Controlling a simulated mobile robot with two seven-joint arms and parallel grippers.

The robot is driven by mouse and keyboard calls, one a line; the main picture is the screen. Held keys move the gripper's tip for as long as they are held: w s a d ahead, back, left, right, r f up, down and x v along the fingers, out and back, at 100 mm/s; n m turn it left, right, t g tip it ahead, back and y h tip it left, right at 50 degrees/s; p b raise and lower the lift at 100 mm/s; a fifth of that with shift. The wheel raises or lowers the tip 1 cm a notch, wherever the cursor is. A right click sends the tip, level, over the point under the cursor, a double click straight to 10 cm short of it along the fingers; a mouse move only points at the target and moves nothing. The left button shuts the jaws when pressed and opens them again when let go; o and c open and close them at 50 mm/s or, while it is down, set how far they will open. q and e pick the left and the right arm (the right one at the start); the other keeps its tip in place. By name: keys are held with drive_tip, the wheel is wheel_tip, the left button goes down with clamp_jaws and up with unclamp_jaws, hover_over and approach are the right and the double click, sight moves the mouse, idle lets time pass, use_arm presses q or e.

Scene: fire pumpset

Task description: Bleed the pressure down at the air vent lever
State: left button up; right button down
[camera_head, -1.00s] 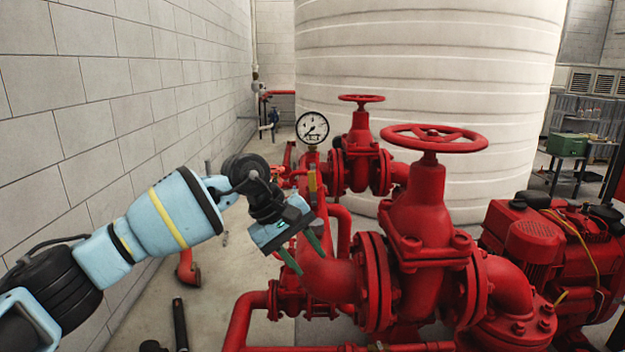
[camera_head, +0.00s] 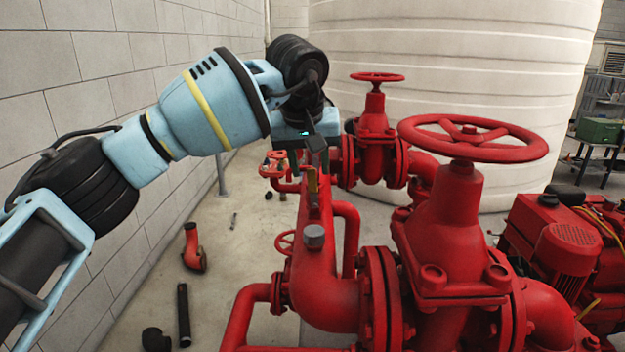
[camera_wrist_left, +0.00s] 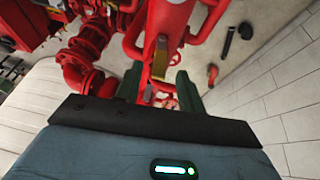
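In the left wrist view the yellow lever (camera_wrist_left: 161,58) shows between and beyond the two green fingers. My left gripper (camera_head: 308,166) is open and empty, pointing down just above the pipe. In the wrist view its fingers (camera_wrist_left: 157,90) stand apart, one on each side of the lever's line. I cannot tell whether they touch it. The pressure gauge is hidden in the head view. My right gripper is not in view.
A large red handwheel valve (camera_head: 472,139) stands to the right, with a smaller handwheel (camera_head: 377,77) behind. A grey cap (camera_head: 314,236) sits on the pipe nearer me. A red elbow (camera_head: 194,250) and black pipe piece (camera_head: 184,315) lie on the floor left. The wall is left.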

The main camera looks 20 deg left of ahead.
sight(311, 176)
use_arm(q)
drive_tip(key=shift+x, duration=2.4)
clamp_jaws()
